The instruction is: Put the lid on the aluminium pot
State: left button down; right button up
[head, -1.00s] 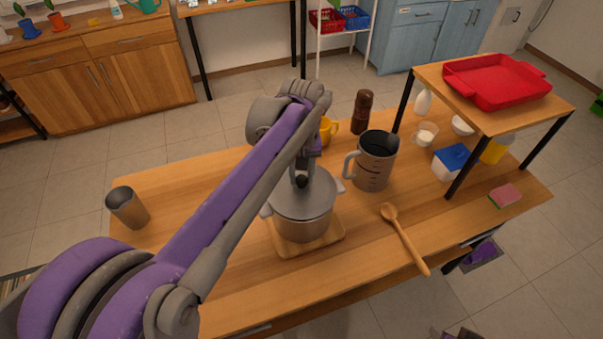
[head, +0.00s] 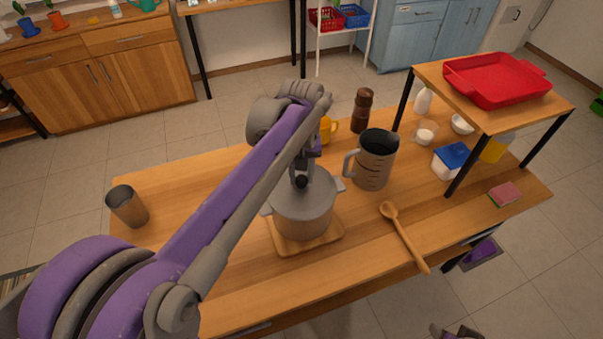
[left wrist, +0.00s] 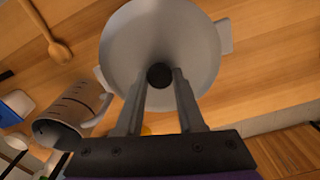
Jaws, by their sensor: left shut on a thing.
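The aluminium pot (head: 303,217) stands on a wooden board (head: 318,240) on the table, its two side handles showing. The grey lid (head: 318,186) lies over the pot's opening, lined up with the rim; I cannot tell whether a thin gap is left. My left gripper (head: 301,182) is above the pot, pointing down. In the left wrist view, its two fingers (left wrist: 160,78) are shut on the black knob at the middle of the lid (left wrist: 160,30). Only a small grey and purple part of my right arm shows at the bottom edge of the head view; its fingers cannot be made out.
A grey measuring jug (head: 372,165) stands right of the pot, with a wooden spoon (head: 405,237) in front. A yellow mug (head: 327,130) and pepper mill (head: 361,112) stand behind. A dark cup (head: 127,207) is at left. A raised shelf (head: 480,119) with a red tray (head: 497,80) stands at right.

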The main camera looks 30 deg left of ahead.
aim_at(302, 179)
pick_arm(q)
jog(key=shift+f, duration=0.2)
pick_arm(e)
jog(key=shift+f, duration=0.15)
pick_arm(q)
grip_release()
dwell(0.3)
jog(key=shift+r, duration=0.1)
jog(key=shift+r+p, duration=2.05)
jog(key=shift+r, duration=1.4)
pick_arm(e)
jog(key=r, duration=0.1)
jog(key=w+r, duration=0.1)
jog(key=r, duration=0.3)
jog(key=shift+w+r, duration=0.25)
jog(key=shift+w, duration=0.15)
jog(key=shift+s, duration=0.1)
